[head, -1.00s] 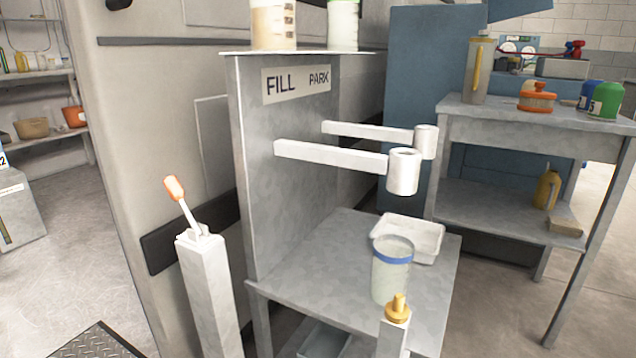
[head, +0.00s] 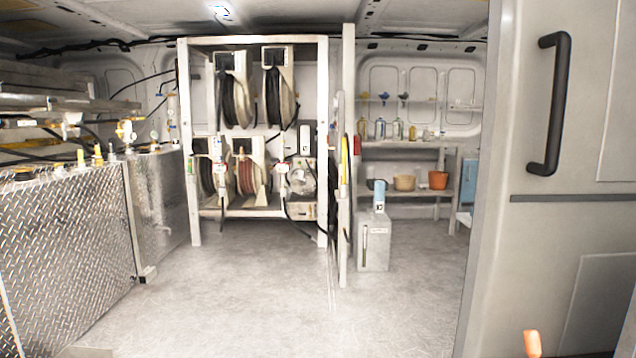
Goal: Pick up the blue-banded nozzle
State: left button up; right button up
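A white reel rack (head: 185,100) stands across the room, left of the middle. Two dark hose reels sit on its upper level, an upper left reel (head: 236,98) and an upper right reel (head: 278,95). More reels, one with reddish hose (head: 246,178), sit on the lower level. Small pale fittings hang at the front, a left fitting (head: 217,150) and a right fitting (head: 282,166) with a touch of red. They may be nozzles, but they are too small to tell which has a blue band. Neither of my grippers is in view.
A diamond-plate cabinet (head: 65,250) fills the left side. A grey wall panel with a black handle (head: 548,100) fills the right. A grey box (head: 374,250) stands right of the rack, before shelves. An orange handle tip (head: 533,343) shows low right. The middle floor is clear.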

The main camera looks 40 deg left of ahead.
aim_at(220, 170)
jog(key=u, duration=1.9)
jog(key=i+u, duration=0.1)
jog(key=i, duration=5.15)
